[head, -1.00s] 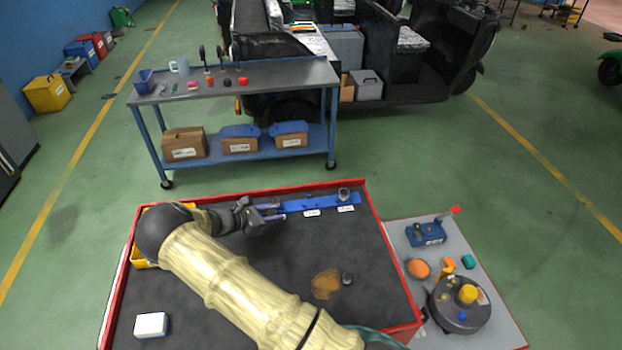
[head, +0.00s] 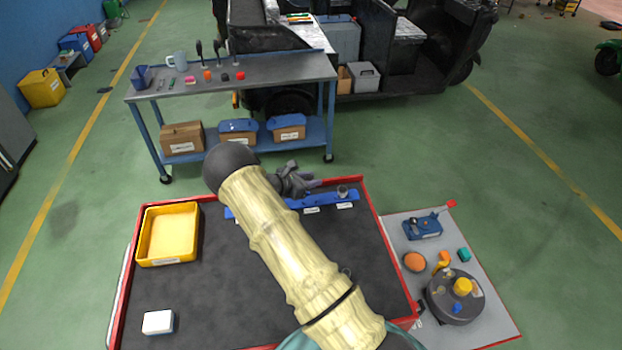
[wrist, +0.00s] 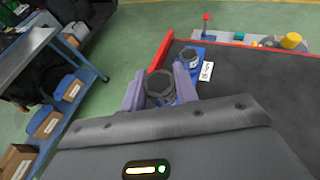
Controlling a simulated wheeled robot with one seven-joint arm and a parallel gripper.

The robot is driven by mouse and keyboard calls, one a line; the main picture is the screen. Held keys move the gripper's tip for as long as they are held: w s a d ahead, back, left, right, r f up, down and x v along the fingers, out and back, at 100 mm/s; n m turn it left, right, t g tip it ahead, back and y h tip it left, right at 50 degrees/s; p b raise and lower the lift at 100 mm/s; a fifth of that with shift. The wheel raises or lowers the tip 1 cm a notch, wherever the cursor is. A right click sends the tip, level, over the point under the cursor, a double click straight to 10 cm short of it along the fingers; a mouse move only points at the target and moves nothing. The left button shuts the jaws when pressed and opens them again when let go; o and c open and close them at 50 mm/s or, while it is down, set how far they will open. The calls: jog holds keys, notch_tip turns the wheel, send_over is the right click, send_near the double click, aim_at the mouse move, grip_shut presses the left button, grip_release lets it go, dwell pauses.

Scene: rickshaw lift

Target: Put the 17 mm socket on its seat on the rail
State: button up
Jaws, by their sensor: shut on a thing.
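My gripper (head: 308,184) is over the blue rail (head: 325,199) at the far edge of the cart top. In the wrist view my gripper (wrist: 160,88) is shut on a dark grey socket (wrist: 158,86), open end up, between its two fingers. I take it as the 17 mm socket; no size mark is readable on it. Blue rail shows just beyond and below it; I cannot tell whether it touches the rail. Another socket (wrist: 190,57) stands on the rail's right end, also in the head view (head: 342,191). My arm hides part of the rail.
White labels (head: 311,210) lie along the rail. A yellow tray (head: 143,240) and a white box (head: 158,322) are on the cart's left. A small dark object (head: 346,271) is partly hidden by my arm. A blue workbench (head: 235,80) stands beyond the cart.

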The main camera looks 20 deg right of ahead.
aim_at(310, 200)
jog(key=shift+f+b, duration=1.75)
jog(key=shift+f, duration=1.15)
jog(key=shift+r, duration=0.3)
jog(key=shift+f+b, duration=1.1)
jog(key=shift+b, duration=0.25)
dwell(1.8)
jog(key=o, duration=1.1)
jog(key=shift+f, duration=0.15)
jog(key=shift+c, duration=0.2)
jog(key=shift+s, duration=0.1)
jog(key=o, duration=0.5)
jog(key=shift+r, duration=0.2)
